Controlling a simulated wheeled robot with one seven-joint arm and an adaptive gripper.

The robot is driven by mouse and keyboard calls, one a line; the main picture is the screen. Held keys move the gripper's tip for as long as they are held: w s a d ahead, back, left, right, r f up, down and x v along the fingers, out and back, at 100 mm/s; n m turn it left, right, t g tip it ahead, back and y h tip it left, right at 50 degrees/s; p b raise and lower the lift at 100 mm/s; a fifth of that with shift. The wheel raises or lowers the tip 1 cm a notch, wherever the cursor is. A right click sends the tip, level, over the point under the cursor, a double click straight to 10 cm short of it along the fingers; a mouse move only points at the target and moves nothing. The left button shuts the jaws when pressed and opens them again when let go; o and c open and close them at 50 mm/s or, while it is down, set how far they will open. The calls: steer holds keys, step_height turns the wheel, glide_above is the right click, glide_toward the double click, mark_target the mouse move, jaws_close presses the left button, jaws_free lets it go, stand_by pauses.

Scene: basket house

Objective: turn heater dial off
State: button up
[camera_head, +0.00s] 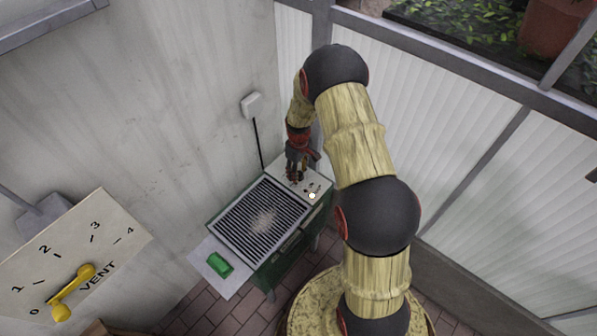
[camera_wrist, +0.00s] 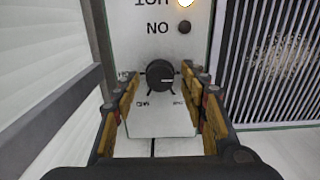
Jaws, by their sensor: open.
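The heater (camera_head: 225,273) stands against the wall, with a dark grille and a pale control panel (camera_head: 322,186) at its far right end. In the wrist view, a round black dial (camera_wrist: 160,75) sits on the panel. Small labels lie below it, too small to read surely. My gripper (camera_wrist: 164,84) is open, one finger on each side of the dial, and no contact shows. In the head view my gripper (camera_head: 297,168) hangs over the panel and hides the dial.
A green block (camera_head: 219,264) lies on the heater's side shelf. A vent panel (camera_head: 125,235) with a yellow lever (camera_head: 72,290) is at lower left. Walls close in behind.

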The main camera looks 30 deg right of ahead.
steer(key=shift+r, duration=0.15)
step_height(320, 180, up, 12)
stand_by(0.7)
stand_by(0.4)
